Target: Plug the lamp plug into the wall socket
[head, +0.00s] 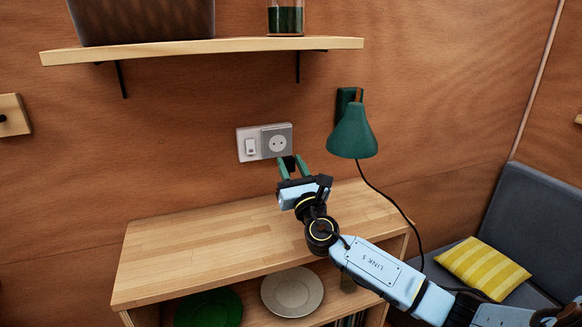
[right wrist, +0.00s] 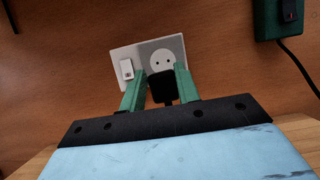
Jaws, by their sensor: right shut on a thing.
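The wall socket (head: 277,142) is a round two-hole outlet in a grey-white plate beside a light switch. In the right wrist view the socket (right wrist: 162,61) is straight ahead, above the fingertips. My right gripper (head: 291,163) is just below and in front of the socket. Its green fingers are shut on the black lamp plug (right wrist: 161,88), which shows between them in the right wrist view. The plug looks apart from the socket and a little lower; the exact gap is hard to tell. The green lamp (head: 352,132) hangs on the wall to the right, its black cord running down. My left gripper is out of view.
A wooden cabinet (head: 180,245) stands below the socket, its top clear. It holds a green plate (head: 209,308) and a pale plate (head: 292,291). A wooden shelf (head: 200,49) is above. A bench with a yellow striped cushion (head: 483,268) is at right.

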